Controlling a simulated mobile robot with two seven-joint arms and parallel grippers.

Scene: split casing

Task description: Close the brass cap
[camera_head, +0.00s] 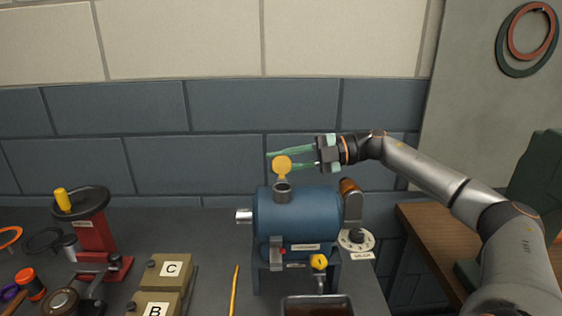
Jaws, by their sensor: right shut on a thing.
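The brass cap (282,164) is a round yellow disc that stands upright, tilted open, above the grey filler neck (283,191) on top of the blue casing (300,220). My right gripper (279,160) reaches in from the right with green fingers, their tips at the cap, shut on it. One finger passes behind or beside the cap, so the exact contact is hard to see. My left gripper is not in view.
A yellow valve knob (319,262) and a metal tray (317,303) are at the casing's front. A round dial (356,240) is right of it. Boxes marked C (170,270) and B (155,303) and a red stand with a handwheel (95,235) are at left.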

